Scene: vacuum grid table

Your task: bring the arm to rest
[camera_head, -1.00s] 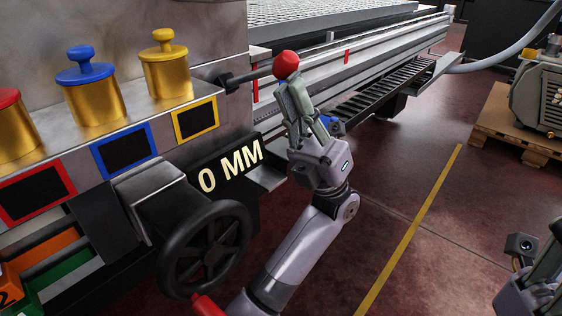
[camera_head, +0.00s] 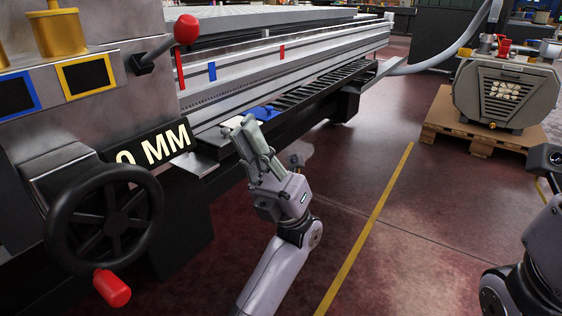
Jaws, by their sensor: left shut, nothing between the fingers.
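My left gripper (camera_head: 241,130) is in the middle of the view, with its pale fingers together and nothing between them. It points up and to the left, in front of the long machine bed. The lever with a red ball knob (camera_head: 186,28) is above and left of the gripper, clear of its fingers. My right arm (camera_head: 530,262) shows only in part at the right edge. Its fingers are outside the picture.
A black handwheel (camera_head: 104,225) with a red handle (camera_head: 112,288) is at lower left, under the "0 MM" plate (camera_head: 152,148). A pump (camera_head: 503,93) stands on a wooden pallet (camera_head: 475,141) at right. Floor with a yellow line (camera_head: 362,232) lies open between.

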